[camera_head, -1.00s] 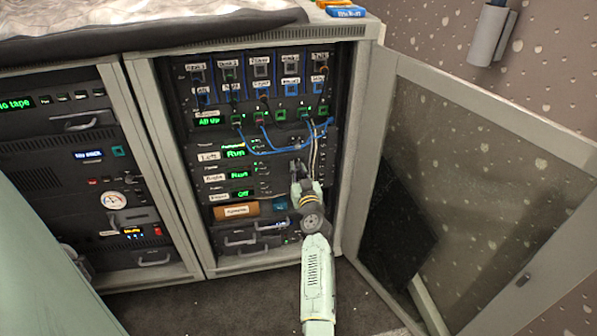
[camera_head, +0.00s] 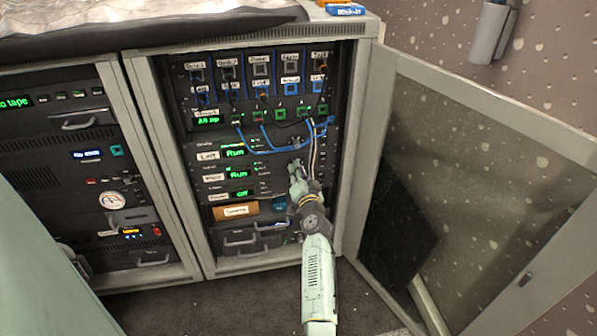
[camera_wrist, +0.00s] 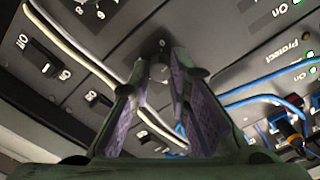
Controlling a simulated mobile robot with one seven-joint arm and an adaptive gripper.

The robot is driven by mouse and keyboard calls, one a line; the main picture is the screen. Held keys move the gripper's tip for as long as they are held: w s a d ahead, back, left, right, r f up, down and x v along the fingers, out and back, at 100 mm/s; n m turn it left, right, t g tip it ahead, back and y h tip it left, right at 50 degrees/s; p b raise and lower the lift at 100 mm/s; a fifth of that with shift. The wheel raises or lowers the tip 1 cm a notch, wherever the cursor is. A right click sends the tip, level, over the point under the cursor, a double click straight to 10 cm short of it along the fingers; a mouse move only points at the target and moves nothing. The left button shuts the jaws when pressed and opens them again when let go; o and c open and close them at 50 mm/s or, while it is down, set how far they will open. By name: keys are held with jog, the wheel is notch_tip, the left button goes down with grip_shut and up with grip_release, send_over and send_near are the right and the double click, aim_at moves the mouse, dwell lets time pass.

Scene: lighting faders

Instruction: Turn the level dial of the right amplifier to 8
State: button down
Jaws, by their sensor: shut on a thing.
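In the head view, the amplifier units sit in the open rack, in rows with green displays. One row reads "Left" and "Run"; the row below, with a hard-to-read label (camera_head: 214,178), also shows "Run". My gripper (camera_head: 296,168) is at the right side of these rows and hides the controls behind it. In the wrist view, a small dark round dial (camera_wrist: 161,46) shows at the tips of my gripper (camera_wrist: 160,62). The fingers are shut on it, one on each side. Its number marks are too dark to read.
White cables (camera_wrist: 75,40) and blue cables (camera_wrist: 258,92) run close beside the fingers. A rocker switch (camera_wrist: 38,58) is at left in the wrist view. The rack's glass door (camera_head: 480,180) stands open at right. An orange roll (camera_head: 236,210) lies below the amplifier rows.

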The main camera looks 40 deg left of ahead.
jog(key=shift+s+a+f+m+p, duration=0.1)
jog(key=shift+m+p, duration=2.05)
jog(key=shift+m, duration=6.55)
jog(key=shift+f+m+p, duration=0.1)
jog(key=shift+m+p, duration=2)
jog(key=shift+m, duration=6.6)
jog(key=c, duration=1.5)
grip_release()
